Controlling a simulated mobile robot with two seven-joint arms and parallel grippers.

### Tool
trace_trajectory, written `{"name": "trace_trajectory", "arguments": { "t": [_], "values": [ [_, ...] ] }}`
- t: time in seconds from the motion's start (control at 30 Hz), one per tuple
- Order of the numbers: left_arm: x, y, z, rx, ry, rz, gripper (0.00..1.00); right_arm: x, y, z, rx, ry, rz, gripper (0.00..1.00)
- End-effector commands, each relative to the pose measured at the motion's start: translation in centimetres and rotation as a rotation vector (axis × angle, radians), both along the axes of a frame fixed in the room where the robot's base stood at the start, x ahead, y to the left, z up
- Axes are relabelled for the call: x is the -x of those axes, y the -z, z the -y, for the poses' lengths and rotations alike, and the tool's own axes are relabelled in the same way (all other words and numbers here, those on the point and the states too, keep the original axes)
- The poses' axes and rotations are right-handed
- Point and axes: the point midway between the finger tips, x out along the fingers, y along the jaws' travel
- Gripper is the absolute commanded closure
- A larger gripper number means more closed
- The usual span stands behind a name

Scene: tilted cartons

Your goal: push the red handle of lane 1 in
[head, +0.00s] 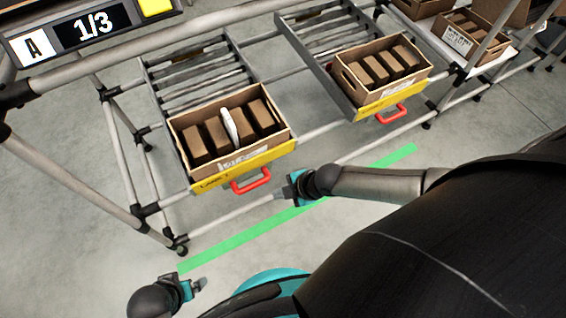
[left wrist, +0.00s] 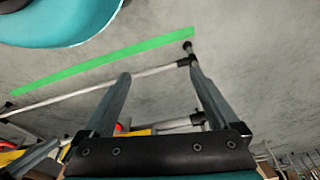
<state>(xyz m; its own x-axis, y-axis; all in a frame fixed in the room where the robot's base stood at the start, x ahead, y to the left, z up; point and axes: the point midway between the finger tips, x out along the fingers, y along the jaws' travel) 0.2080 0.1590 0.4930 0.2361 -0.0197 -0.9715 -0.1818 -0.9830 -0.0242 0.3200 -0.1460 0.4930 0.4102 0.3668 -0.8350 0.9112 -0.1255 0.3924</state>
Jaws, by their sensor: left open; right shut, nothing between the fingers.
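The red handle of lane 1 (head: 251,183) sticks out from the yellow front strip (head: 215,180) of the left lane, whose label is small and hard to read. My right gripper (head: 278,195) is shut and empty, a little to the right of the handle and below it in the head view, with a visible gap between them. My left gripper (head: 201,284) is low at the left in the head view, away from the lanes. In the left wrist view its fingers (left wrist: 160,75) are spread with nothing between them.
A carton (head: 277,143) with several brown boxes and a white item sits tilted on lane 1. A second carton (head: 349,86) sits on the lane to the right, above another red handle (head: 391,115). Rack tubes surround both lanes. A green stripe (head: 240,237) crosses the open floor.

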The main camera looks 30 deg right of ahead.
Motion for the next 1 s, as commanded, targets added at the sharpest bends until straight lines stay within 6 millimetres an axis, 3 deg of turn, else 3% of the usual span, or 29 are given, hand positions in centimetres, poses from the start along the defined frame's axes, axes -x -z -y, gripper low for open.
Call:
{"name": "trace_trajectory", "arguments": {
  "t": [0.3,1.0],
  "values": [
    [1.1,1.7,-0.3,-0.005,0.001,-0.023,0.05,0.6,-1.5,0.6,-0.001,0.000,0.001,1.00],
    [1.2,1.9,-0.3,-0.005,0.001,-0.024,0.05,0.7,-1.5,0.5,-0.003,0.005,-0.002,1.00]
  ]
}}
